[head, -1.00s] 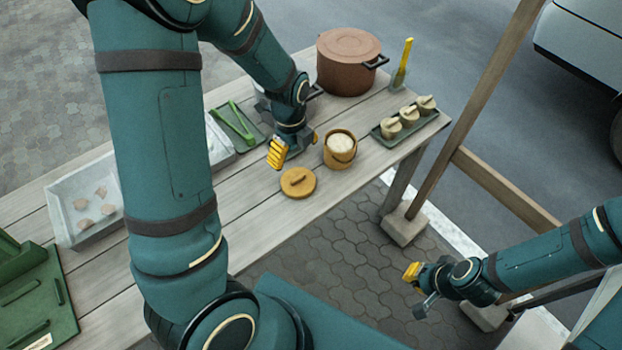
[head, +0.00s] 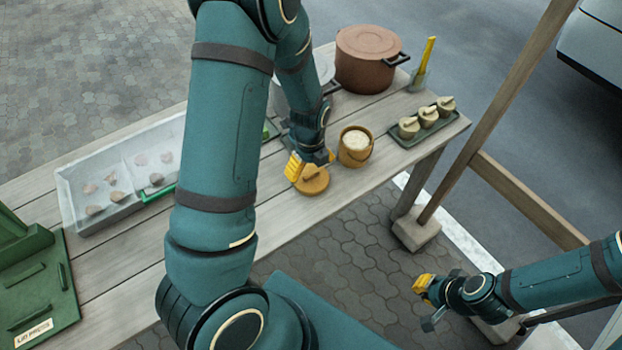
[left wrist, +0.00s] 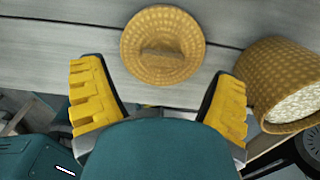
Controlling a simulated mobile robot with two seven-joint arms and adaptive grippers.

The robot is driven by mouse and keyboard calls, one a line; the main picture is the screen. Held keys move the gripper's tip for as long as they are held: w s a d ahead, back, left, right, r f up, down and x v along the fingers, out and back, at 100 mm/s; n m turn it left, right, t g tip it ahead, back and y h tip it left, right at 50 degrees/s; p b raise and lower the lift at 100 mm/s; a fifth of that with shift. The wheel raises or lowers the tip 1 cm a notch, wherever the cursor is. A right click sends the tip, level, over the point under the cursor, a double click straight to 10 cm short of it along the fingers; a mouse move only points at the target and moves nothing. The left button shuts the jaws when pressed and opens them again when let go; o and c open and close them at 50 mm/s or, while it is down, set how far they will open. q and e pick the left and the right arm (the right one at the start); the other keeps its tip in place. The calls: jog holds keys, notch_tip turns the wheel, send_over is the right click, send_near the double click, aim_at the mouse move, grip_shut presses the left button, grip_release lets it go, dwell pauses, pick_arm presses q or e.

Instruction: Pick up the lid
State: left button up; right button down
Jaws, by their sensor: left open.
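The lid (head: 316,183) is a round, yellow-brown woven disc with a raised bar handle. It lies flat on the wooden table near the front edge, and in the left wrist view (left wrist: 135,48) it is at the top middle. My left gripper (head: 297,166) is just above the lid's left side in the head view. In the left wrist view its yellow fingers (left wrist: 160,78) are spread wide, with the lid beyond them and nothing held. My right gripper (head: 427,298) is off the table at lower right, away from the lid; its jaw gap is unclear.
A woven pot of pale contents (head: 354,155) stands close right of the lid. Behind are a brown lidded pot (head: 368,72) and a dark tray (head: 398,142) with small cups. A pale divided tray (head: 85,215) is at left. Bare planks lie left of the lid.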

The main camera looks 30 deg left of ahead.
aim_at(311, 173)
pick_arm(q)
notch_tip(311, 173, down, 4)
jog(key=shift+w+r+b, duration=0.15)
jog(key=shift+r+b, duration=0.05)
jog(key=shift+b, duration=0.15)
jog(key=c, duration=1)
jog(key=shift+r, duration=0.1)
jog(key=shift+c, duration=0.2)
